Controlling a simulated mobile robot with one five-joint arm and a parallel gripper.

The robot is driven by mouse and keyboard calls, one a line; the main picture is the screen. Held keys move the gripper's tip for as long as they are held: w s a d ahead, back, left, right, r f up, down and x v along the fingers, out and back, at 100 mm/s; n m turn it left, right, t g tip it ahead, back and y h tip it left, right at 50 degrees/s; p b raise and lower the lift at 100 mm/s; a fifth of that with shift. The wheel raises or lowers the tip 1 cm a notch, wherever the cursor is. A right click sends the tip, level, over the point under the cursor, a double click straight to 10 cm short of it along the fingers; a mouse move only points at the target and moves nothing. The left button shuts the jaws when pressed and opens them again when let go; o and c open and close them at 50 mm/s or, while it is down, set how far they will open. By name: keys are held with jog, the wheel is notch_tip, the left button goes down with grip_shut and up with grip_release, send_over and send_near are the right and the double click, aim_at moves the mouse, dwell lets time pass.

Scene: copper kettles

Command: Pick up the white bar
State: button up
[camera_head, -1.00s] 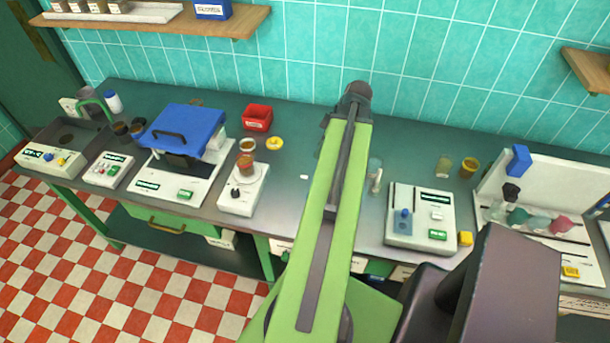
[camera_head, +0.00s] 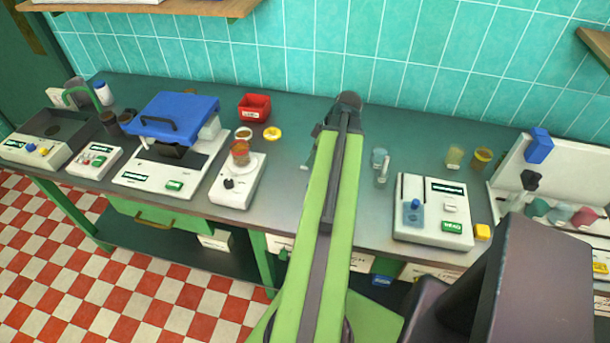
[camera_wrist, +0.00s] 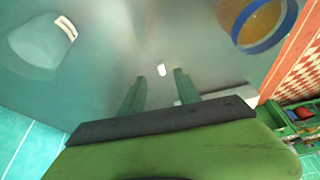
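The white bar (camera_wrist: 161,69) is a small, short white piece lying on the grey-green counter. In the wrist view it lies just beyond my fingertips, between their lines and apart from both. In the head view it is a tiny white spot (camera_head: 304,167) close to the left edge of my green arm. My gripper (camera_wrist: 157,75) shows in the wrist view with two green fingers spread apart and nothing between them. In the head view my arm hides most of the gripper.
Left of my arm stand a white scale (camera_head: 238,184) with an amber jar, a yellow ring (camera_head: 272,133) and a red bin (camera_head: 254,108). Right of it are a small glass vial (camera_head: 382,177) and a white device (camera_head: 433,216).

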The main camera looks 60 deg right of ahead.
aim_at(304, 168)
jog(key=b+x, duration=0.5)
jog(key=shift+w+a+f, duration=0.1)
jog(key=shift+w+f, duration=0.05)
jog(key=shift+r, duration=0.2)
grip_shut()
